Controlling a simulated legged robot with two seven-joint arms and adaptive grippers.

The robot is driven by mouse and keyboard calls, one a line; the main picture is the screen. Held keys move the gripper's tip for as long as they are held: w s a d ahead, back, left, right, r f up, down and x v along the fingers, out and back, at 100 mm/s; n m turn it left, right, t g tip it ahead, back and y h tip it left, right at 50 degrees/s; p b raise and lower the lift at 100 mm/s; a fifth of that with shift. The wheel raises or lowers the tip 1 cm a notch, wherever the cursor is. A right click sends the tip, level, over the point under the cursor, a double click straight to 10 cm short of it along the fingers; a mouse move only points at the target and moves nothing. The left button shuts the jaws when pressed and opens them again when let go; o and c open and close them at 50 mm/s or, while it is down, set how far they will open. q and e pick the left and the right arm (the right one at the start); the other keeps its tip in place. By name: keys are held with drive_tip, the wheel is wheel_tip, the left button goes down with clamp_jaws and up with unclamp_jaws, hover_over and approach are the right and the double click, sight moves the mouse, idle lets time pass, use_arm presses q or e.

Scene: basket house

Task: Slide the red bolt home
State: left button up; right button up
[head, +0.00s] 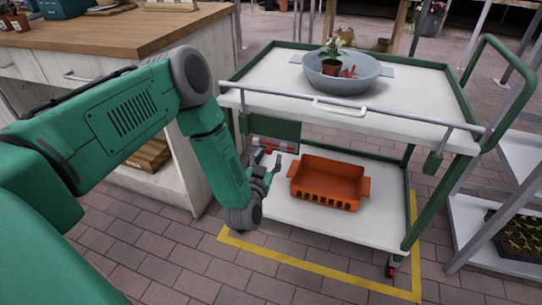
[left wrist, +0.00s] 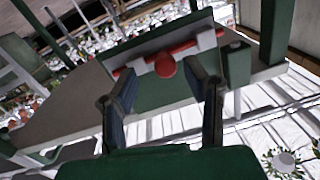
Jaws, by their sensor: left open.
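The red bolt (left wrist: 180,50) is a red bar with a round red knob, held in pale brackets on a dark green plate (left wrist: 150,92), in the left wrist view. In the head view the bolt (head: 268,148) shows small on the plate below the cart's top, at its left end. My left gripper (head: 272,162) is open just below and in front of the bolt. In the left wrist view its two fingers (left wrist: 163,88) stand apart, with the knob beyond and between them. I cannot tell whether they touch it. My right gripper is not in view.
The cart's top (head: 420,95) carries a grey-blue basin (head: 342,85) with a potted plant. An orange crate (head: 328,184) stands on its lower shelf. A grey rail (head: 385,114) runs along the front. A wooden-topped cabinet (head: 120,30) stands close on the left.

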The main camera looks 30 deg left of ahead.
sight(268, 153)
use_arm(q)
drive_tip(key=shift+w+a+f, duration=0.1)
drive_tip(key=shift+w+a, duration=0.2)
drive_tip(key=shift+w, duration=0.2)
drive_tip(key=shift+w+a, duration=0.3)
drive_tip(key=shift+w, duration=0.2)
drive_tip(key=shift+w+a, duration=0.3)
drive_tip(key=shift+w, duration=0.05)
drive_tip(key=shift+d, duration=0.2)
drive_tip(key=shift+c, duration=0.9)
drive_tip(key=shift+d, duration=0.1)
clamp_jaws()
drive_tip(key=shift+s+a+p, duration=0.15)
drive_tip(key=shift+s+a, duration=0.1)
drive_tip(key=shift+a, duration=0.8)
drive_tip(key=shift+s+a+p, duration=0.15)
drive_tip(key=shift+s+a, duration=0.1)
drive_tip(key=shift+a, duration=0.75)
drive_tip(key=shift+o, duration=0.2)
unclamp_jaws()
drive_tip(key=shift+o, duration=0.7)
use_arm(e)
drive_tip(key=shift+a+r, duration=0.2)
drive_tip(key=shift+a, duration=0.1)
